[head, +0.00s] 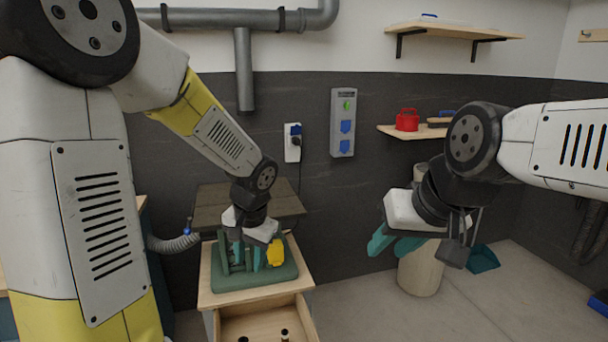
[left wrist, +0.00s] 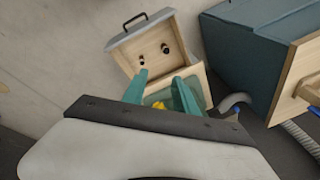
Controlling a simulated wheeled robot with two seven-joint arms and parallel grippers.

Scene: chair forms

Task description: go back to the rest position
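My left gripper (head: 248,256) points down over the green fixture (head: 231,283) on the small wooden cabinet. In the left wrist view its two teal fingers (left wrist: 162,92) stand apart with nothing held between them. A yellow piece (head: 275,252) stands on the fixture just right of the fingers; it shows small in the left wrist view (left wrist: 158,104). Whether the fingers touch the fixture I cannot tell. My right gripper (head: 395,244) hangs in the air at the right, in front of a pale cylinder, with its teal fingers apart and nothing seen between them.
The cabinet (head: 208,300) has its drawer (head: 262,327) pulled out, with small dark items inside. A grey hose (head: 172,243) runs at its left. Behind are a wall with an outlet box (head: 343,122) and a shelf with a red can (head: 407,120). A pale cylinder (head: 420,275) stands on the floor.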

